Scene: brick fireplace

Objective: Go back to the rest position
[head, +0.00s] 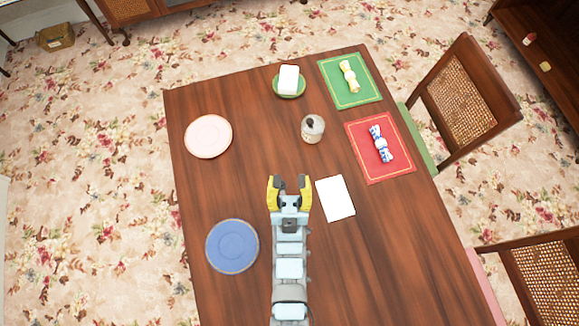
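My gripper (290,186), with yellow and dark fingers, is above the middle of the wooden table (390,265). Its two fingertips are apart with bare table showing between them, so it is open and empty. My arm reaches up from the bottom edge of the head view. A white sheet (336,199) lies just right of the gripper, apart from it. How high the gripper is above the table is hard to tell from this view.
Left on the table are a pink plate (208,136) and a blue plate (232,246). A jar (312,129) and a white block on a green dish (289,80) stand farther back. Right are a green mat (332,91) and red mat (371,168) with wrapped items. Chairs (465,95) flank the right edge.

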